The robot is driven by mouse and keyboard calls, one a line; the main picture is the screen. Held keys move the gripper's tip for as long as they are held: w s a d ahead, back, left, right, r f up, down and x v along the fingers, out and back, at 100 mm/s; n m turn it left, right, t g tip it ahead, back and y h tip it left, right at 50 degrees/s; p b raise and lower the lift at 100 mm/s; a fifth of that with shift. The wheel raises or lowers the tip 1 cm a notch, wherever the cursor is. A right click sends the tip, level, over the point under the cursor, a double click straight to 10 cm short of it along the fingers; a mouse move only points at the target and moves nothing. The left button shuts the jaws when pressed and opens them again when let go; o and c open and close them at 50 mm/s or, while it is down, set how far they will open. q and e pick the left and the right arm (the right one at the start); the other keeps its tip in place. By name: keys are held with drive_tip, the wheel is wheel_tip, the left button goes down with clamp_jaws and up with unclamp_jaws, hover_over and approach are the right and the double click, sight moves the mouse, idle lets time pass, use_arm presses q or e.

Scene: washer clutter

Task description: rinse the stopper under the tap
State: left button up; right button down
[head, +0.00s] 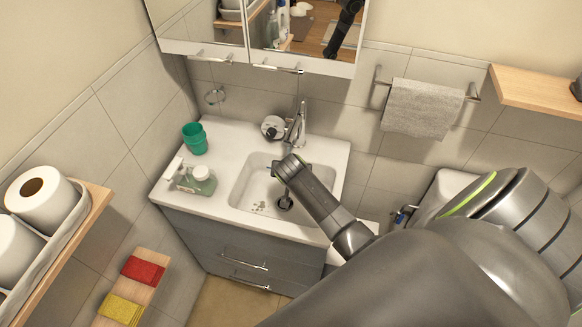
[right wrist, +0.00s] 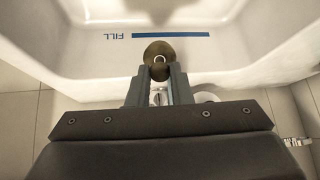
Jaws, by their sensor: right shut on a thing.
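My right gripper (right wrist: 160,88) is shut on the stopper (right wrist: 158,48), a brassy round disc with a pale ring, held between the fingertips in the right wrist view. In the head view my right arm reaches over the white basin (head: 241,189), and the wrist hides most of the grip. The chrome tap (head: 299,124) stands at the back of the basin, behind my wrist. I see no clear water stream. My left gripper is out of view.
A round item (head: 272,127) sits beside the tap. Small specks lie in the basin. A mirror cabinet (head: 203,33) hangs above; a grey towel (head: 422,108) hangs right.

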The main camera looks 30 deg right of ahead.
drive_tip(key=shift+s+d, duration=0.2)
drive_tip(key=shift+d, duration=0.3)
drive_tip(key=shift+a, duration=0.2)
drive_tip(key=shift+w+a+p, duration=0.25)
drive_tip(key=shift+a+p, duration=0.05)
drive_tip(key=shift+a, duration=0.1)
drive_tip(key=shift+d, duration=0.15)
drive_tip(key=shift+s+d+p, duration=0.25)
drive_tip(key=shift+d+p, duration=0.1)
drive_tip(key=shift+d, duration=0.1)
